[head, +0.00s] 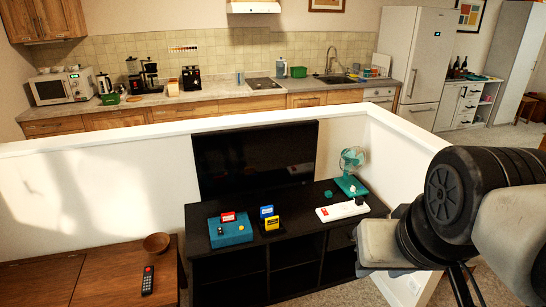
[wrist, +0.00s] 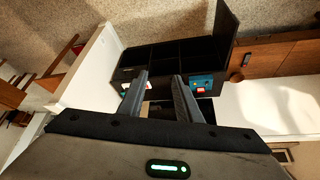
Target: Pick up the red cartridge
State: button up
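The red cartridge (head: 228,216) stands on top of a teal box (head: 231,232) at the left of the black TV stand (head: 290,236) in the head view. In the wrist view the teal box (wrist: 207,80) shows small just beyond the right finger, with a small red patch on it. My gripper (wrist: 160,88) is open and empty, its two fingers apart.
A blue cartridge (head: 267,211) and a yellow one (head: 272,223) stand right of the teal box. A white console (head: 342,210) and a teal fan (head: 351,160) are farther right. A television (head: 254,160) and a low white wall (head: 95,190) stand behind. A wooden table (head: 100,275) holds a remote (head: 148,280).

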aim_at(226, 217)
jog(key=i+l+u, duration=0.1)
jog(key=i+l, duration=0.2)
jog(key=i, duration=0.25)
jog(key=i+l+u, duration=0.1)
jog(key=i+l, duration=0.25)
jog(key=i, duration=0.15)
jog(key=i+j, duration=0.65)
